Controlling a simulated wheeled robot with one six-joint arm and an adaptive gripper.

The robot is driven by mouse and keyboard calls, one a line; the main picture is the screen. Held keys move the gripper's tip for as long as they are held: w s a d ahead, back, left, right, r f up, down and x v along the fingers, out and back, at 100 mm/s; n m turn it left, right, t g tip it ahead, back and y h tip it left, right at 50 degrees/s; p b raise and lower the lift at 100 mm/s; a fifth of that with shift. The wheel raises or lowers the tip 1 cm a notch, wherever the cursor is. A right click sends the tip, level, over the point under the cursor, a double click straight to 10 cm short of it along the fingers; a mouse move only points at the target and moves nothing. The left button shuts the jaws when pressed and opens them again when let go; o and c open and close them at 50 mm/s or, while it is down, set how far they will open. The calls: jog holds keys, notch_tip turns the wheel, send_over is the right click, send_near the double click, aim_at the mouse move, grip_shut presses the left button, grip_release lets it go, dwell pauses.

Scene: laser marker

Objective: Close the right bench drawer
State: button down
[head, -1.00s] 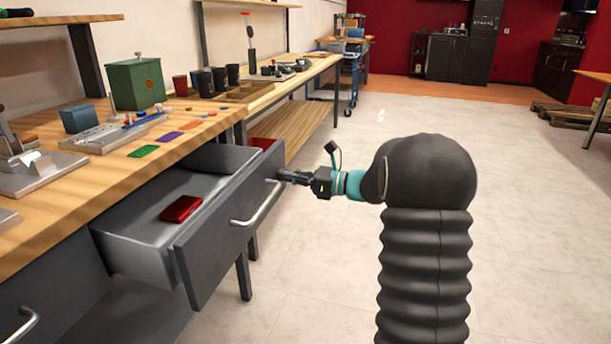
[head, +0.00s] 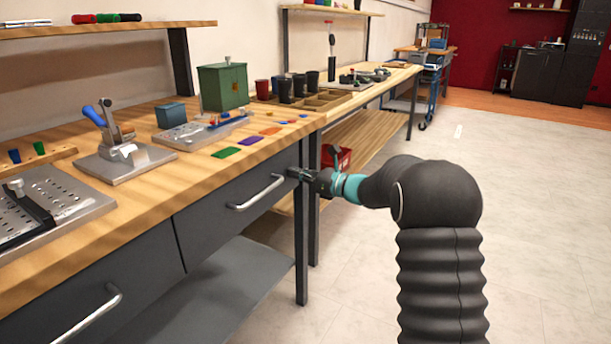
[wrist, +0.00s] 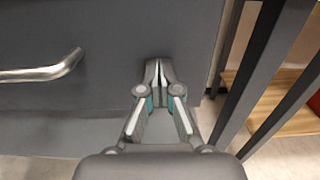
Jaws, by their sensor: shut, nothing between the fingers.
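The right bench drawer (head: 222,223) has a dark grey front and a silver bar handle (head: 256,194). In the head view its front sits in line with the bench frame and the drawer looks shut. My gripper (head: 292,173) is at the right end of the drawer front, to the right of the handle. In the wrist view the gripper (wrist: 158,64) has its fingers together and empty, with the tips at or very near the grey front (wrist: 110,30). I cannot tell whether they touch. The handle (wrist: 45,72) shows on the left there.
The left drawer (head: 90,285) beside it is also shut. The bench top (head: 190,172) holds a green box (head: 222,87), a metal fixture (head: 120,150) and coloured cards. A bench leg (head: 303,240) stands just right of the drawer. The floor (head: 540,220) at right is clear.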

jog(key=shift+w+a+r, duration=0.1)
jog(key=shift+a+r, duration=0.05)
jog(key=shift+a, duration=0.05)
dwell(0.3)
